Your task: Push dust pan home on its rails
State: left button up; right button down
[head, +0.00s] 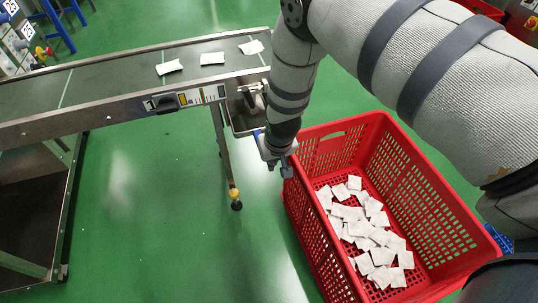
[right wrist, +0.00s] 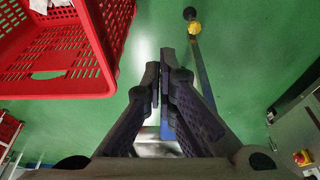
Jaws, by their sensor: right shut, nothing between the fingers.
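The dust pan appears to be the grey metal tray (head: 237,120) under the end of the conveyor in the head view. My right arm hides its right side, so how far it sits on its rails cannot be told. My right gripper (head: 286,170) points down just right of the tray, close to the red crate's left corner. In the right wrist view the right gripper (right wrist: 155,76) is shut with nothing between its fingers. A shiny metal surface (right wrist: 155,146) shows behind the fingers there, perhaps the pan. My left gripper is not in view.
A red crate (head: 365,125) with many white teabags (head: 368,235) stands on the green floor, close to the right gripper. The conveyor (head: 110,72) carries three white packets. Its leg (head: 226,160) with a yellow foot stands left of the gripper.

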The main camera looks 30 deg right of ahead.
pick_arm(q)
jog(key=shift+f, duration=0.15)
pick_arm(e)
jog(key=shift+w+d+r, duration=0.1)
jog(key=shift+w+d, duration=0.05)
jog(key=shift+w, duration=0.4)
jog(key=shift+w+d, duration=0.15)
jog(key=shift+w, duration=0.35)
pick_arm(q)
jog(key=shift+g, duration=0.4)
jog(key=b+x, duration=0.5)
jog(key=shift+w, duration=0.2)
pick_arm(e)
jog(key=w+d, duration=0.2)
jog(key=w, duration=0.5)
jog(key=shift+a, duration=0.1)
